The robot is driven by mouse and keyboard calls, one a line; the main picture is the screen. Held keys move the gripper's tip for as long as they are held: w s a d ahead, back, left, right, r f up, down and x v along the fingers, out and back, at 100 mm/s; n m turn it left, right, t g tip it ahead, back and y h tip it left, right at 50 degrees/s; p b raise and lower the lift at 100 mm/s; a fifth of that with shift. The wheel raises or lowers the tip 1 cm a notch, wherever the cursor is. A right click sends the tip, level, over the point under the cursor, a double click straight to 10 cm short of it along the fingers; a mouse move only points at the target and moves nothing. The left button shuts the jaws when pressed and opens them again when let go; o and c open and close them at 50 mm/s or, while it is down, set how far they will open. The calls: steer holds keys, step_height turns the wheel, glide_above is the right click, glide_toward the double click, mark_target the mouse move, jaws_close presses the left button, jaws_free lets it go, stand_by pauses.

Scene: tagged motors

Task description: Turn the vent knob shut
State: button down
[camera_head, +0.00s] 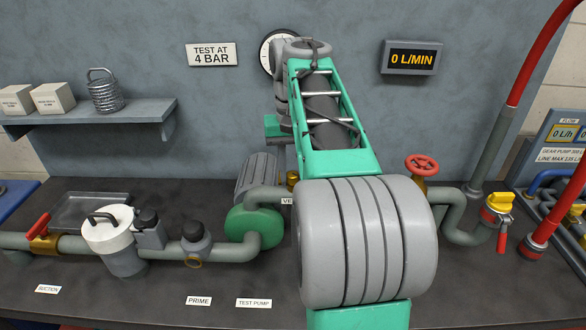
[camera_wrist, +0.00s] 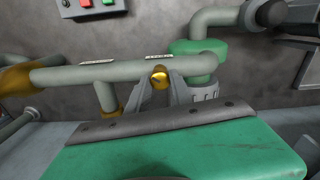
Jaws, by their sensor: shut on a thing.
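The vent knob (camera_wrist: 159,76) is a small round brass knob on top of the grey pipe, in the middle of the wrist view. My gripper (camera_wrist: 162,85) has its two grey fingers on either side of it and is shut on it. In the head view a small brass part (camera_head: 292,178) shows just left of my arm, above a partly hidden label beginning "VE" (camera_head: 287,201). My arm hides the gripper's fingertips in the head view. How far the knob is turned cannot be told.
The green pump (camera_head: 250,224) and ribbed motor (camera_head: 257,177) stand beside the vent. A white-lidded strainer (camera_head: 110,235) and red-handled suction valve (camera_head: 40,229) are left.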

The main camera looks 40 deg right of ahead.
mark_target(293, 174)
steer(key=m, duration=0.5)
steer(key=shift+m, duration=0.3)
steer(key=m, duration=0.5)
steer(key=shift+f, duration=0.1)
stand_by(0.3)
steer(key=c, duration=1.1)
jaws_free()
step_height(293, 174, up, 8)
steer(key=p, duration=0.7)
steer(key=shift+s, duration=0.1)
